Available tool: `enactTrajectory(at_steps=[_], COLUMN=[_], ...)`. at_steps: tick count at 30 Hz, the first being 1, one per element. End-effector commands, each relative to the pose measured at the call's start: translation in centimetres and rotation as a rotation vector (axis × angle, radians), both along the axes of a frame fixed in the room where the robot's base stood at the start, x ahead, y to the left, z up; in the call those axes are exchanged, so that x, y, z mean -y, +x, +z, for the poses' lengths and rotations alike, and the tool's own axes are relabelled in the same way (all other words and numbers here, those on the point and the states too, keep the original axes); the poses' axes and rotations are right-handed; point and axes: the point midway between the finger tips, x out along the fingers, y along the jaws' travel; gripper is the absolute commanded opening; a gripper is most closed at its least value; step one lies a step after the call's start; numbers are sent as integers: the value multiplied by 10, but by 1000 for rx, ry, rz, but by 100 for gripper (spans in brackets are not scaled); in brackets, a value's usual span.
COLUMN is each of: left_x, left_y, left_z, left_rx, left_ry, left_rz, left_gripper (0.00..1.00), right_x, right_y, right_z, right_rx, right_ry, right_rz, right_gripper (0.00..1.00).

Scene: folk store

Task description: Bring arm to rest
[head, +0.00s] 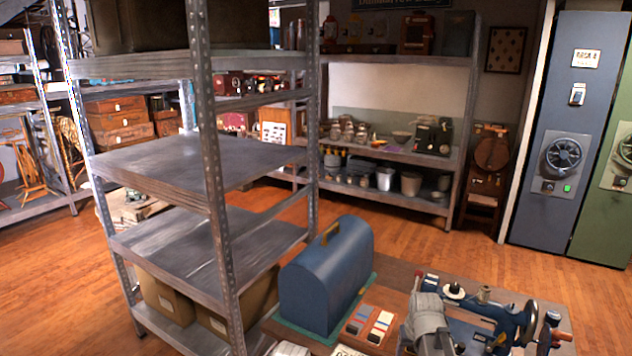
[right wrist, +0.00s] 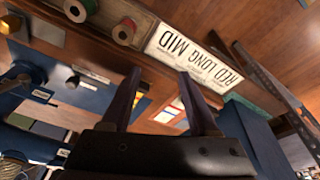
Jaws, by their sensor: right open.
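My right gripper (right wrist: 160,75) shows in the right wrist view with its two dark fingers apart and nothing between them. It is over the worktable (head: 395,275), near a white label card (right wrist: 193,55) that reads "RED LONG MID". In the head view a grey part that looks like my right arm stands between a tray of coloured pieces and a blue machine; its fingers cannot be made out there. My left gripper is not in view.
A blue domed case (head: 325,275) stands on the table's left, beside the coloured pieces tray (head: 368,325). The blue machine (head: 510,322) is at right. A metal shelf rack (head: 205,165) rises close on the left. Wooden floor (head: 480,255) lies clear behind the table.

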Motion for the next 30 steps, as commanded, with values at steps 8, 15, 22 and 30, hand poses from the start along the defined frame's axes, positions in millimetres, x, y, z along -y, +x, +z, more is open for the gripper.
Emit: enactTrajectory(at_steps=[8, 15, 22, 30], left_x=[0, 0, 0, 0], left_y=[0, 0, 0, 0], left_z=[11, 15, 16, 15], left_rx=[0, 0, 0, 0], left_ry=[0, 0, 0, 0], left_rz=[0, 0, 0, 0], left_gripper=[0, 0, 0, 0], right_x=[-147, -194, -202, -202], right_y=[-108, -169, -182, -181], right_z=[6, 11, 11, 11], right_rx=[-173, -258, -278, -276], right_ry=[-46, -91, -104, -103], right_rz=[265, 389, 414, 413], right_gripper=[61, 61, 61, 61])
